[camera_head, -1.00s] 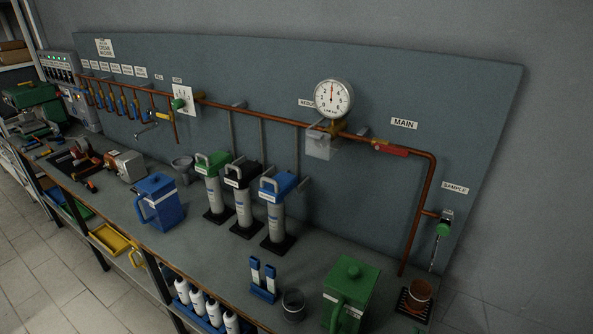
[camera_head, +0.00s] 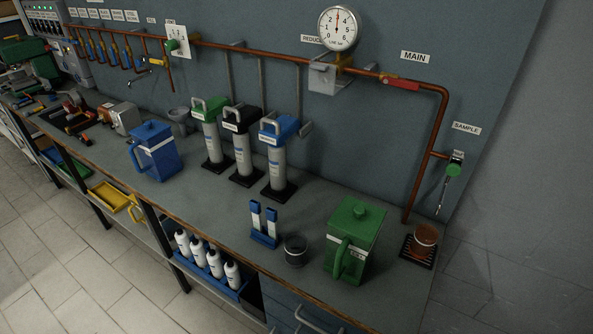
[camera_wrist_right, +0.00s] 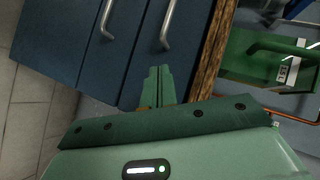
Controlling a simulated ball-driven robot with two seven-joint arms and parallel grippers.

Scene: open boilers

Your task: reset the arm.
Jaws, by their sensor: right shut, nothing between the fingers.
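My right gripper (camera_wrist_right: 158,86) shows in the right wrist view. Its two green fingers are together with nothing between them. It is in front of the blue cabinet doors, beside the wooden bench edge (camera_wrist_right: 208,60). The green jug (camera_wrist_right: 270,62) is past that edge, to the right in this view, apart from the fingers. Neither gripper shows in the head view. My left gripper is in no view.
The bench holds a green jug (camera_head: 354,240), a grey cup (camera_head: 295,250), a blue jug (camera_head: 154,152) and three cylinders (camera_head: 243,155). A copper pipe (camera_head: 440,130) with a gauge (camera_head: 338,27) runs along the wall. The tiled floor (camera_head: 90,270) is clear.

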